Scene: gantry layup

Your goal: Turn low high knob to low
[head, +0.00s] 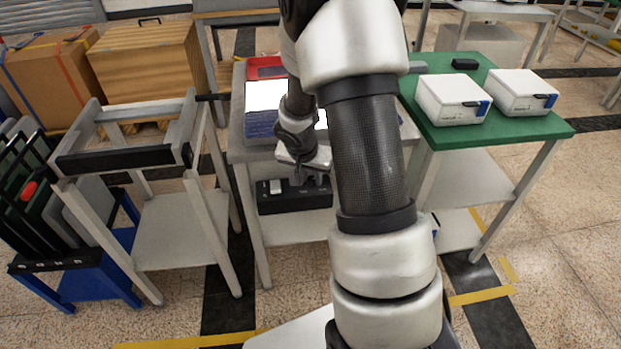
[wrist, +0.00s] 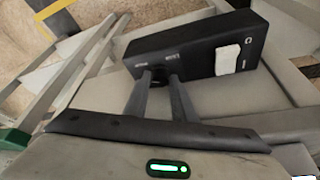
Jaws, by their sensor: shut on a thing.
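A black control box (head: 280,200) sits on the front of the grey bench, below the bench top. It also shows in the wrist view (wrist: 200,45), with small pale lettering and a white switch or plate (wrist: 228,58) on its face. My gripper (head: 314,180) reaches down to the box. In the wrist view my gripper (wrist: 160,77) has its two fingertips close together at the lettered end of the face, shut on a small dark knob (wrist: 159,72). The knob is mostly hidden between the fingers, and its pointing direction and the lettering are too small to read.
The grey bench (head: 238,150) carries a red tray (head: 265,70) and a bright screen-like panel. A green table (head: 540,128) with white boxes (head: 452,100) stands at right. A grey frame stand (head: 120,158) and wooden crates (head: 150,60) are at left. My arm hides the middle.

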